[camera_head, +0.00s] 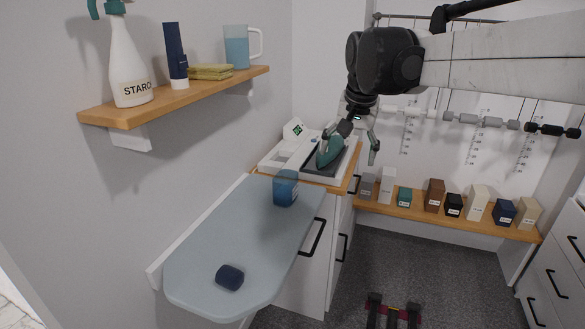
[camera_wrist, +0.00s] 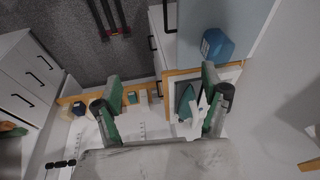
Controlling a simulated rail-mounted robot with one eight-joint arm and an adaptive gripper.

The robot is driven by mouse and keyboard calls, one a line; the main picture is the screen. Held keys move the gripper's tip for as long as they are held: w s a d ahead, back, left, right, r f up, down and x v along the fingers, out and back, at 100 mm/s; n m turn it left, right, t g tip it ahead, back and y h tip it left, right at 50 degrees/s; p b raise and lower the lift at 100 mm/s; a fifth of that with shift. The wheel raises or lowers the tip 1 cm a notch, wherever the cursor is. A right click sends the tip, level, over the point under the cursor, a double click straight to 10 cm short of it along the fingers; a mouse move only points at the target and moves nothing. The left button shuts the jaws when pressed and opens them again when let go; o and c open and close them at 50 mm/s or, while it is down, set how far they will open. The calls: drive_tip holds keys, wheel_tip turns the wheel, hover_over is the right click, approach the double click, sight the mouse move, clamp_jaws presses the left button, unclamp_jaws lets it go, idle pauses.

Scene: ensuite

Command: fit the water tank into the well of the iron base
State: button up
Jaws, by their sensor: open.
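The blue water tank (camera_head: 286,188) stands on the far end of the grey-blue ironing board (camera_head: 215,235). It also shows in the wrist view (camera_wrist: 216,46), above and beyond my right-hand finger. The white iron base (camera_head: 268,166) sits on the wooden-edged counter behind the board. A dark teal iron (camera_head: 331,150) rests on the right part of the base and shows in the wrist view (camera_wrist: 184,101). I cannot make out the well clearly. My gripper (camera_head: 358,146) is open and empty above the right side of the base, apart from the tank. In the wrist view its fingers (camera_wrist: 162,100) are spread wide.
A dark blue object (camera_head: 230,277) lies on the near end of the board. A wall shelf (camera_head: 185,97) at left holds a starch bottle (camera_head: 128,62), a dark tube, yellow cloths and a jug (camera_head: 237,48). Several small boxes line a low shelf (camera_head: 420,212). The floor between is mostly clear.

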drive_tip(key=w+a+m+g+p, duration=0.1)
drive_tip(key=w+a+p, duration=0.15)
drive_tip(key=w, duration=0.35)
drive_tip(key=w+a+g+p, duration=0.1)
drive_tip(key=w+a, duration=0.3)
drive_tip(key=w, duration=0.2)
drive_tip(key=m+g+p, duration=0.2)
drive_tip(key=p, duration=0.2)
hover_over(285, 178)
drive_tip(key=s+d, duration=0.1)
drive_tip(key=s, duration=0.4)
wheel_tip(285, 178, down, 15)
drive_tip(key=shift+h, duration=0.3)
drive_tip(key=shift+w+a+f+p, duration=0.15)
drive_tip(key=shift+f+p, duration=0.2)
drive_tip(key=shift+f, duration=1.1)
drive_tip(key=shift+a+f+p, duration=0.15)
drive_tip(key=shift+f+p, duration=0.15)
drive_tip(key=shift+f, duration=1.1)
drive_tip(key=c, duration=1.9)
